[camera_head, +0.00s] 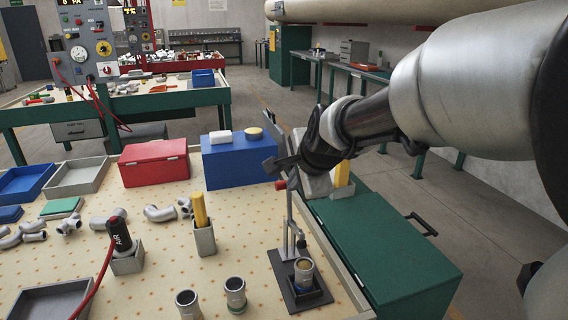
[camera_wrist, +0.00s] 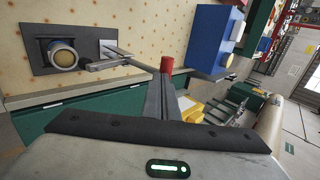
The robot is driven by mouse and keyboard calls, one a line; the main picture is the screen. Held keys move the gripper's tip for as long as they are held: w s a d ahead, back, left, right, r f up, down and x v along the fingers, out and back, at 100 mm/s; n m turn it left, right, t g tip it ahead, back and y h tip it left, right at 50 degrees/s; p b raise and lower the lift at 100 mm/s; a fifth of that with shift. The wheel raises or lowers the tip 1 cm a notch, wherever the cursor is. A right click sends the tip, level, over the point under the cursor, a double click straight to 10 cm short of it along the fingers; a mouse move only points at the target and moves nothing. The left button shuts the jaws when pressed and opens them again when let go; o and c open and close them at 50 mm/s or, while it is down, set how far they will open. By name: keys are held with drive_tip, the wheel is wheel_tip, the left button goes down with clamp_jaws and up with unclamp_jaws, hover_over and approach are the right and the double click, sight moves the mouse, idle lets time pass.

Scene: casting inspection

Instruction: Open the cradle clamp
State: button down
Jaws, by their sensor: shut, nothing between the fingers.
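The cradle clamp (camera_head: 290,285) has a dark base plate at the table's front right edge, with a round casting (camera_head: 304,268) seated in its black cradle. Its grey lever (camera_head: 289,225) stands up from the base and ends in a red knob (camera_head: 280,185). In the wrist view the lever (camera_wrist: 112,62) runs from the cradle to the red knob (camera_wrist: 167,64). My gripper (camera_head: 280,167) is shut and empty, its fingertips close by the red knob; they also show in the wrist view (camera_wrist: 162,88). Whether they touch the knob I cannot tell.
A blue box (camera_head: 240,160) and a red case (camera_head: 154,162) stand behind the clamp. A grey holder with a yellow object (camera_head: 202,225) and two metal cups (camera_head: 235,292) stand left of it. A green cabinet (camera_head: 390,250) adjoins the table's right edge.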

drive_tip(key=shift+r+p, duration=0.2)
drive_tip(key=shift+p, duration=0.35)
drive_tip(key=w+g+p, duration=0.1)
drive_tip(key=p, duration=0.3)
drive_tip(key=w+g+p, duration=0.1)
drive_tip(key=p, duration=0.3)
drive_tip(key=w+a+p, duration=0.1)
drive_tip(key=p, duration=0.3)
drive_tip(key=shift+r+g+h, duration=0.3)
drive_tip(key=shift+g+h, duration=0.1)
drive_tip(key=w+a+f+g+p, duration=0.2)
drive_tip(key=w+f+p, duration=0.2)
drive_tip(key=w+p, duration=0.2)
drive_tip(key=shift+w+g+h+p, duration=0.3)
drive_tip(key=shift+w+g+h, duration=0.1)
drive_tip(key=shift+w, duration=0.5)
drive_tip(key=shift+f, duration=0.1)
